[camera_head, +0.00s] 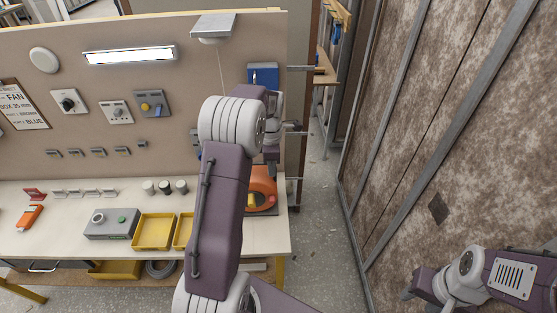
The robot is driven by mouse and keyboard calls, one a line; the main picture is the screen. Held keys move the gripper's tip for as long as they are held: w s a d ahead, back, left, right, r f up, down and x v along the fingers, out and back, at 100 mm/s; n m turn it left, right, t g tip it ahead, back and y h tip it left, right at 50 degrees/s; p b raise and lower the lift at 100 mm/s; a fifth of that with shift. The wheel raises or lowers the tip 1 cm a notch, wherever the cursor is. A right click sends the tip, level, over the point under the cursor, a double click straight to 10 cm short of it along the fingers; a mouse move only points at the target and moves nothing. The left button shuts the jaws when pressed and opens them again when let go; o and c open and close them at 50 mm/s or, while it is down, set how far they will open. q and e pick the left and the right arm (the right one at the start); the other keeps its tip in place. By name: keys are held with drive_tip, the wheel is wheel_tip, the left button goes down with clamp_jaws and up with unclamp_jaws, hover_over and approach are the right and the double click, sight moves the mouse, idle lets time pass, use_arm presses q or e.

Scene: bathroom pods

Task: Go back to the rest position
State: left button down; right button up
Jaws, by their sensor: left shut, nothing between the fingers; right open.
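My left arm rises through the middle of the view in front of the workbench. My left gripper (271,158) is at its far end, partly hidden behind the arm's own links. It is shut and empty, above an orange round object (262,186) at the bench's right end. I cannot tell whether it touches that object. My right gripper (411,291) is low at the right, over the floor and close to the brown wall. It is small in view, open and empty.
The workbench (60,236) carries yellow trays (154,232), a grey box (111,224) and an orange tool (29,217). A board (200,75) with switches and a lamp (130,55) stands behind. The brown panelled wall (440,130) bounds the right; floor (318,230) between is clear.

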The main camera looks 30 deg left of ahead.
use_arm(q)
drive_tip(key=shift+a, duration=0.2)
drive_tip(key=s+d+f+m+b, duration=0.5)
drive_tip(key=s+d+m+b, duration=0.3)
drive_tip(key=d, duration=0.4)
drive_tip(key=s+f+m+b, duration=0.1)
drive_tip(key=s+f+m, duration=0.2)
drive_tip(key=s+m, duration=0.2)
drive_tip(key=s+d+f+m+t+b, duration=0.1)
drive_tip(key=s+f+m, duration=0.2)
drive_tip(key=m, duration=0.8)
drive_tip(key=shift+s+d+f, duration=0.25)
drive_tip(key=shift+s+f, duration=0.1)
drive_tip(key=shift+s, duration=0.8)
